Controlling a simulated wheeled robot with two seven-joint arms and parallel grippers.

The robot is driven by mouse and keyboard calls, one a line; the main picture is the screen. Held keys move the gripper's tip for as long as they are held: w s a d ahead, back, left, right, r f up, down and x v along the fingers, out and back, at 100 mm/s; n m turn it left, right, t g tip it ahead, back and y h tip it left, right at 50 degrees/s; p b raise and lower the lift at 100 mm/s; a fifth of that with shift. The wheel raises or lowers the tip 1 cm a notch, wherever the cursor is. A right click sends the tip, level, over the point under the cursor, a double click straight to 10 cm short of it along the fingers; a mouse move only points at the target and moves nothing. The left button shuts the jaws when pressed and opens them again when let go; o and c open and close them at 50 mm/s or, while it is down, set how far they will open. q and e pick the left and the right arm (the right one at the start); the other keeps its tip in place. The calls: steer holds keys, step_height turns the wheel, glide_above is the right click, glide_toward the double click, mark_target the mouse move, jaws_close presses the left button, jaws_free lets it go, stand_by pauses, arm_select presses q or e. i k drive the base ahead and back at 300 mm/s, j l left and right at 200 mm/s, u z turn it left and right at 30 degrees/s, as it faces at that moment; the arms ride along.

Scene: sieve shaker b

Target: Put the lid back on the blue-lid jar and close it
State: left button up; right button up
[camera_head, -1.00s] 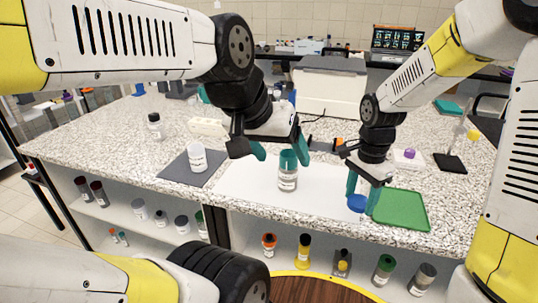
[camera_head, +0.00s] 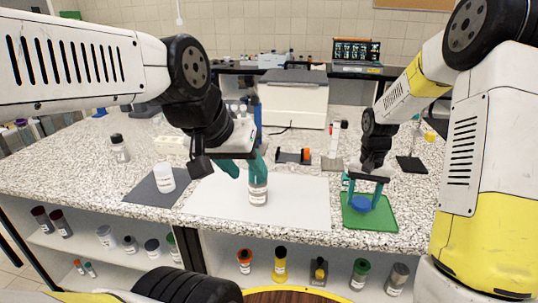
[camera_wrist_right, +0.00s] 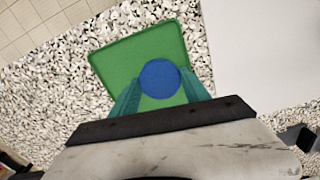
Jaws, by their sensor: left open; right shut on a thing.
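The jar (camera_head: 258,191), clear with a white label, stands upright without a lid on the white sheet. My left gripper (camera_head: 246,165) is open at the jar's upper part; one teal finger is left of it and the other overlaps its top. Whether they touch the jar is unclear. The blue lid (camera_head: 361,203) is between the fingers of my right gripper (camera_head: 362,196), shut on it over the green tray (camera_head: 384,222). The lid (camera_wrist_right: 160,78) also shows between both fingers in the right wrist view, with the tray (camera_wrist_right: 115,62) beneath. Its height above the tray is unclear.
A white jar (camera_head: 164,178) stands on a dark grey mat (camera_head: 143,190) at left. A dark holder with an orange-ended item (camera_head: 294,156) is behind the white sheet (camera_head: 308,205). A big white machine (camera_head: 293,98) stands at the back. The sheet's right part is clear.

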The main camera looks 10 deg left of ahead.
mark_target(163, 173)
steer(key=k+j, duration=0.2)
steer(key=j, duration=0.2)
steer(key=k+j, duration=0.15)
steer(key=j, duration=0.8)
steer(key=i+j, duration=0.1)
steer(key=j, duration=0.45)
